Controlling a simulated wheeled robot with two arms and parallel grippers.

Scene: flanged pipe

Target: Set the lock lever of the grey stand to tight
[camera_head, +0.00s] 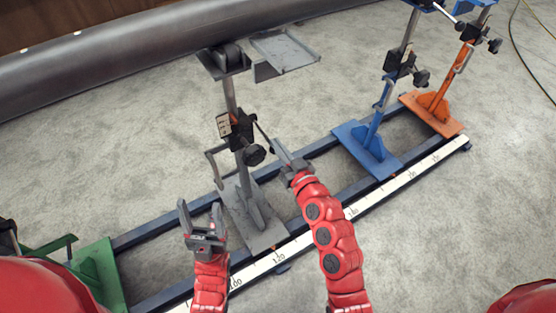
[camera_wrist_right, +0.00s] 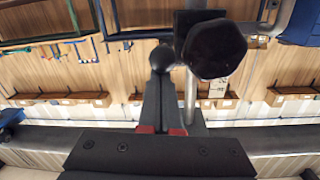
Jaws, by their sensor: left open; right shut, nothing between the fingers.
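The grey stand (camera_head: 230,95) stands upright on its grey base plate on the rail, in the middle of the head view. Its black clamp block carries a round black knob (camera_head: 254,154), which also shows large in the right wrist view (camera_wrist_right: 214,48). The thin dark lock lever (camera_head: 264,132) slants down to the right from the block. A black ball (camera_wrist_right: 162,57), apparently the lever's end, is just past my right fingertips; contact cannot be told. My right gripper (camera_head: 278,149) is shut and empty, right of the knob. My left gripper (camera_head: 200,210) is open and empty, left of the base plate.
A blue stand (camera_head: 372,135) and an orange stand (camera_head: 440,100) are on the rail to the right. A green stand (camera_head: 98,275) is at the lower left. A white scale (camera_head: 395,190) runs along the front rail. A large grey pipe (camera_head: 100,75) lies behind.

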